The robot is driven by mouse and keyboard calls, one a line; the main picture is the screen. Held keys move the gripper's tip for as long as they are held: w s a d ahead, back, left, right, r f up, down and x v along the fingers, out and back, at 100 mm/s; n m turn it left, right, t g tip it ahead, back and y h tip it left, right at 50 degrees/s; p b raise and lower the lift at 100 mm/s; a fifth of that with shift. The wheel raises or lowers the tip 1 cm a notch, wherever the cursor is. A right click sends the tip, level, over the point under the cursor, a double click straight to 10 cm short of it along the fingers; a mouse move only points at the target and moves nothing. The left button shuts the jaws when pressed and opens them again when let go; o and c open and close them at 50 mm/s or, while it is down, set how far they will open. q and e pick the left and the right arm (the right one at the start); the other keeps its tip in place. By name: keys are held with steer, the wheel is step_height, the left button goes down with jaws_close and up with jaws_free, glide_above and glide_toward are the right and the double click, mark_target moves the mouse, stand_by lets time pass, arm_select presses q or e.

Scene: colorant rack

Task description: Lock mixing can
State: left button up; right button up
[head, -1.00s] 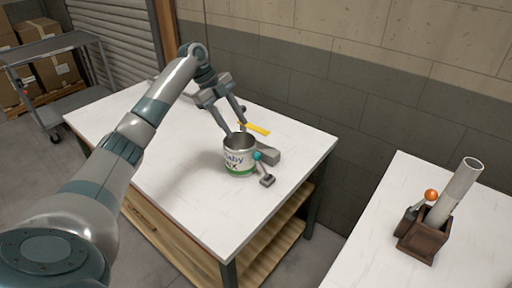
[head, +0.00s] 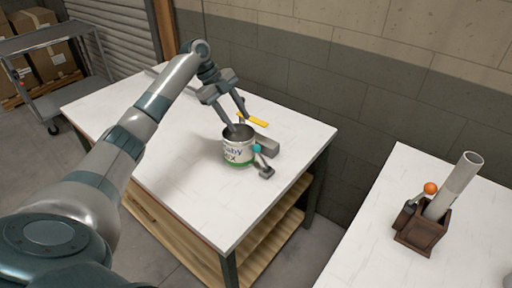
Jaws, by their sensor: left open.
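The mixing can (head: 238,150), white with a green band and dark lettering, stands upright and open-topped on the white table (head: 190,185). A grey clamp base (head: 263,145) sits behind and beside it. A small lever with a teal knob (head: 257,149) and a dark grey end (head: 266,172) is at the can's right side. A yellow bar (head: 252,119) shows just behind the can. My left gripper (head: 238,126) is open, its fingers pointing down at the can's rear rim. Whether they touch the rim I cannot tell. My right gripper is not in view.
A second white table (head: 360,235) at the right holds a brown wooden holder (head: 423,236) with a grey tube (head: 454,188) and an orange-knobbed lever (head: 430,188). A grey cart (head: 50,85) and cardboard boxes (head: 50,60) stand at the far left. The table left of the can is clear.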

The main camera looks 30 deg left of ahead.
mark_target(256, 148)
arm_select(q)
steer(key=p+x, duration=0.3)
steer(key=x, duration=1.1)
steer(key=shift+f+p, duration=0.1)
steer(key=shift+p, duration=0.25)
jaws_close()
